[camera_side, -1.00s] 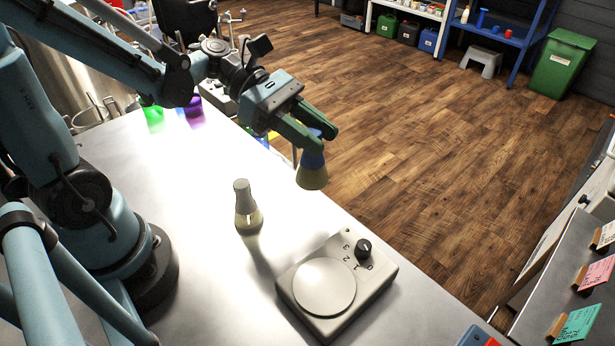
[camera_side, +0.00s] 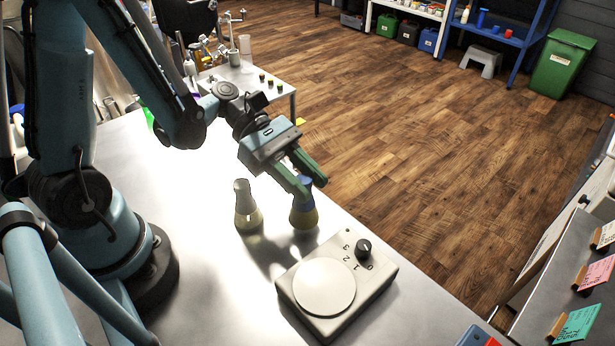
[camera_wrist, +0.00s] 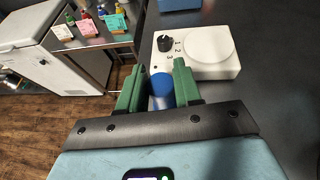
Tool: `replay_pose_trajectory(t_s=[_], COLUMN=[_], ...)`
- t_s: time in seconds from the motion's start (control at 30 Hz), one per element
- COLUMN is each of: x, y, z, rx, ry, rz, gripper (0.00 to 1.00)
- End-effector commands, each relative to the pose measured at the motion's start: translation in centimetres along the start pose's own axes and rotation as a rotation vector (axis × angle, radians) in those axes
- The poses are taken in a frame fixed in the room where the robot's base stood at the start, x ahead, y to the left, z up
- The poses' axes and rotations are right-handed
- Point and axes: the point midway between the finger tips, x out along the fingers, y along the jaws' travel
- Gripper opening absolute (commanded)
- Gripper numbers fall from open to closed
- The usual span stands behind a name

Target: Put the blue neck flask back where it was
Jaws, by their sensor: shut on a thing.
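The blue neck flask (camera_side: 303,213) has a blue neck and a yellowish body. In the side view it is upright, low at the bench top behind the stirrer; I cannot tell whether its base touches the bench. My gripper (camera_side: 306,182) is shut on its neck. In the wrist view the blue top (camera_wrist: 162,90) shows between the green fingers of my gripper (camera_wrist: 158,85), and the body is hidden. A second flask (camera_side: 246,207) with a grey-white neck and pale yellow liquid stands upright just left of it.
The white stirrer (camera_side: 338,285) with a round plate and a black knob sits in front of the flasks; it also shows in the wrist view (camera_wrist: 205,70). The bench's far edge is close behind the blue neck flask. Bare bench (camera_side: 200,250) lies to the left.

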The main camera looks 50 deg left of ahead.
Motion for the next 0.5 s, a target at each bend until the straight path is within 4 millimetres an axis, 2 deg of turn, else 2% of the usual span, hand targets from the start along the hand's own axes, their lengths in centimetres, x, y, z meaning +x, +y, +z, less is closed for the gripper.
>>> replay_pose_trajectory(t_s=[0.4, 0.43, 0.5], x=[0.21, 0.21, 0.21], y=[-0.02, -0.02, -0.02], z=[-0.49, -0.49, -0.48], rx=[0.000, 0.000, 0.000], ry=[-0.001, -0.001, 0.000], rz=[0.000, 0.000, 0.000], gripper=[0.00, 0.35, 0.46])
